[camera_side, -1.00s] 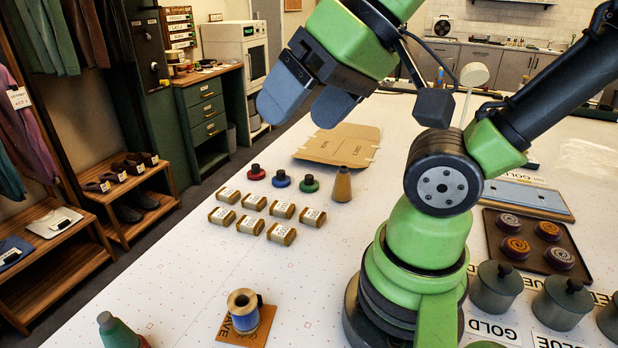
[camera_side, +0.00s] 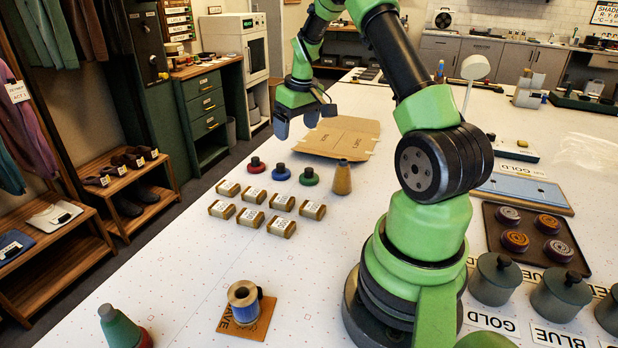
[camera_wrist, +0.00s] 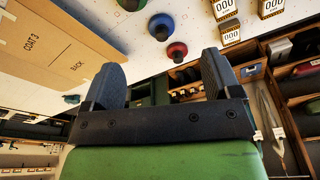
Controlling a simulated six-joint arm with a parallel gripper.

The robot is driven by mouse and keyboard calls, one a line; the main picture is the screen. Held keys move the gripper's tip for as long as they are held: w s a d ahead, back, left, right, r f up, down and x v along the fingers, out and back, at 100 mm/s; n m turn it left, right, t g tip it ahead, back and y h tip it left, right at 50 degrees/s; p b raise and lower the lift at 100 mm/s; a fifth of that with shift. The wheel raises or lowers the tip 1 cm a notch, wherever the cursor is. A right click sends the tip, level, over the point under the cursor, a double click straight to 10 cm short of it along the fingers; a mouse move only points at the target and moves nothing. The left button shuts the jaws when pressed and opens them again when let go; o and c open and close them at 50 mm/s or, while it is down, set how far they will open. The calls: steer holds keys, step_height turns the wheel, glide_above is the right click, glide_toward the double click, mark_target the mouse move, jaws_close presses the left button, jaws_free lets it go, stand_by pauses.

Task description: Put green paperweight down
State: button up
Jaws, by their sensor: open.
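The green paperweight (camera_side: 309,177), a green disc with a dark knob, stands on the white table at the right end of a row with a blue (camera_side: 281,173) and a red one (camera_side: 257,165). In the wrist view the green one (camera_wrist: 129,4) is cut by the top edge. My gripper (camera_side: 298,121) is open and above the far part of the table, apart from the paperweights. In the wrist view its two fingers (camera_wrist: 158,82) stand wide apart with nothing held between them.
A flat cardboard pattern (camera_side: 338,138) lies near my gripper, behind the row. Several labelled tan blocks (camera_side: 282,202) lie in front. A blue spool (camera_side: 243,302) stands on a brown card. The table's left front is mostly clear.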

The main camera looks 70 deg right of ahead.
glide_above(310, 169)
steer(key=shift+g, duration=0.3)
steer(key=f, duration=0.5)
steer(key=shift+a, duration=0.3)
steer(key=f, duration=0.3)
steer(key=shift+w+d+f, duration=0.1)
steer(key=shift+w+f, duration=0.1)
steer(key=shift+f, duration=0.05)
steer(key=f, duration=0.6)
steer(key=shift+s+d, duration=0.1)
steer(key=shift+d, duration=0.1)
